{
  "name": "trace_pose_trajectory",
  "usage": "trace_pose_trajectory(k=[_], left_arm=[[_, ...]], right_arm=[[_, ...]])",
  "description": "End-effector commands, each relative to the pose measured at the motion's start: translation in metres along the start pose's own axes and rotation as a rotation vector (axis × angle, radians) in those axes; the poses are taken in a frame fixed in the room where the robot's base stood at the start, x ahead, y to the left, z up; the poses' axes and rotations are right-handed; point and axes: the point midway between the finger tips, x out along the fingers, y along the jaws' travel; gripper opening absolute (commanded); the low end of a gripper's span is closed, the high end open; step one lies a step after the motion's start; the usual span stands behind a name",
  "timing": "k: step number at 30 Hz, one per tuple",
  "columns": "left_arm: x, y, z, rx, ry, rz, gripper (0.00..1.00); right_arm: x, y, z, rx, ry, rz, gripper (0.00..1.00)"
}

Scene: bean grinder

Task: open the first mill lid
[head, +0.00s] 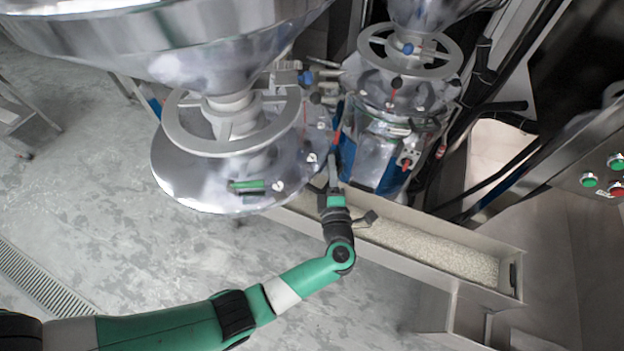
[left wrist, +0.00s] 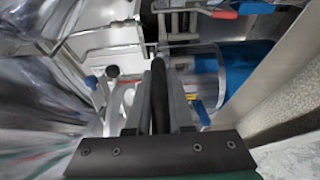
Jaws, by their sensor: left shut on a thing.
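The nearer mill (head: 230,165) is a shiny metal body with a grey handwheel (head: 230,138), under a large steel hopper. A second mill (head: 385,140) with a blue-lined cylinder stands to its right and behind. My left gripper (head: 332,172) is between the two mills, by the nearer mill's right edge. Its fingers (left wrist: 160,100) are shut on a dark bar-like handle (left wrist: 160,82) in the left wrist view. What the handle joins to is hidden, and I cannot tell which lid it belongs to. My right gripper is not in view.
A long metal trough (head: 430,250) of pale grains runs below the mills, close under my left wrist. A control panel (head: 600,175) with green and red buttons is at the right edge. Open grey floor (head: 80,170) lies to the left.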

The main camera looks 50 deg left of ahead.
Motion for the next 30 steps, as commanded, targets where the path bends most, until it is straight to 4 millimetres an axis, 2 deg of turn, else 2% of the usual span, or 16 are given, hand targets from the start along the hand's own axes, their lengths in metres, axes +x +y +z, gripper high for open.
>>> trace_pose_trajectory(k=[1,12,13,18,26,30], left_arm=[[0.003,-0.007,0.001,0.0,0.02,-0.005,0.0],[0.004,-0.001,0.002,0.004,0.045,-0.005,0.0],[0.004,-0.001,0.002,0.004,0.045,-0.005,0.22],[0.005,0.0,0.002,0.003,0.044,-0.004,0.5],[0.004,0.0,0.002,0.003,0.044,-0.003,0.5],[-0.006,0.001,0.004,0.003,0.04,-0.004,0.5]], right_arm=[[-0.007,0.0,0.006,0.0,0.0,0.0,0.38],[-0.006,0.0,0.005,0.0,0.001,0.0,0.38],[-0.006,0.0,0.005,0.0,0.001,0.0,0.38],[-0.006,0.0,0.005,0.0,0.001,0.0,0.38],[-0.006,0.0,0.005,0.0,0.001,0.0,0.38],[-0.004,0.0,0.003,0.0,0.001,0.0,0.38]])
